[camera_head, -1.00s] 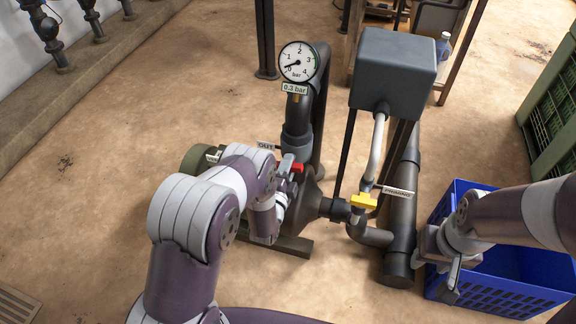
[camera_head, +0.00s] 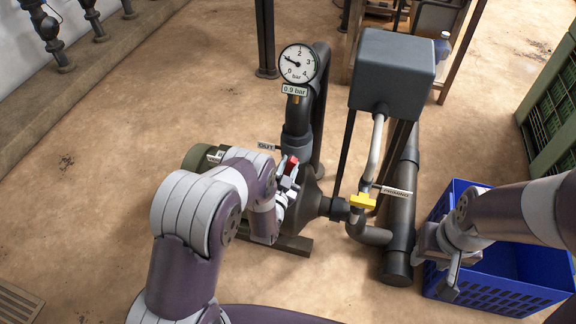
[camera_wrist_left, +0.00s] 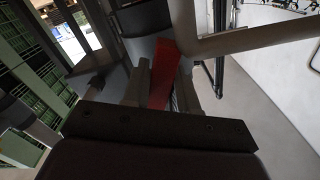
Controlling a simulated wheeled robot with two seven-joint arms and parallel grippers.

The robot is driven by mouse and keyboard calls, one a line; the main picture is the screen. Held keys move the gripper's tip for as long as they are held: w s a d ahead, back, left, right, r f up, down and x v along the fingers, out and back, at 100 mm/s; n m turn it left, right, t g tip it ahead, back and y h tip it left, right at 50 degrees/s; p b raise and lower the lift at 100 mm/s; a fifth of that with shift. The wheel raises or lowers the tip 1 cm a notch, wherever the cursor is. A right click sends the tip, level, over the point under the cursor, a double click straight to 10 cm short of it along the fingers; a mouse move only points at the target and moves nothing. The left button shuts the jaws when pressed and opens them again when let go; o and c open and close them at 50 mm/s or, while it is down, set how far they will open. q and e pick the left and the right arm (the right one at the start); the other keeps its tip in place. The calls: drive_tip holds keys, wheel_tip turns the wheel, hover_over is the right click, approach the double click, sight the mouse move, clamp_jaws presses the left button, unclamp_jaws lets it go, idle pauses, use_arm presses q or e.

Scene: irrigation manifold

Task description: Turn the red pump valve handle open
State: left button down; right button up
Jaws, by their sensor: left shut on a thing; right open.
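The red pump valve handle (camera_head: 291,163) sits on the pump outlet below the "OUT" label (camera_head: 266,146). My left gripper (camera_head: 287,178) is shut on the handle; the arm hides much of the valve in the head view. In the left wrist view the red handle (camera_wrist_left: 163,75) stands between the two fingers of my left gripper (camera_wrist_left: 162,85). The pressure gauge (camera_head: 299,63) above the outlet pipe has a tag reading 0.9 bar (camera_head: 294,90). My right gripper (camera_head: 450,275) is open and empty, in front of the blue crate.
A yellow valve handle (camera_head: 363,201) labelled "PRIMING" (camera_head: 396,191) is right of the pump. A dark grey box tank (camera_head: 393,70) stands above it. A blue crate (camera_head: 497,290) lies at the right, beneath my right arm. The floor at left is clear.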

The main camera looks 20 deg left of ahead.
use_arm(q)
drive_tip(key=n, duration=0.4)
drive_tip(key=shift+n, duration=0.4)
idle(0.4)
drive_tip(key=c, duration=1)
unclamp_jaws()
drive_tip(key=s+p, duration=0.1)
drive_tip(key=s, duration=0.3)
drive_tip(key=s+p, duration=0.1)
drive_tip(key=s, duration=0.3)
drive_tip(key=s+p, duration=0.1)
drive_tip(key=s, duration=0.3)
drive_tip(key=shift+s+a+p, duration=0.25)
drive_tip(key=shift+s+p, duration=0.1)
drive_tip(key=shift+s, duration=0.05)
drive_tip(key=shift+f, duration=0.1)
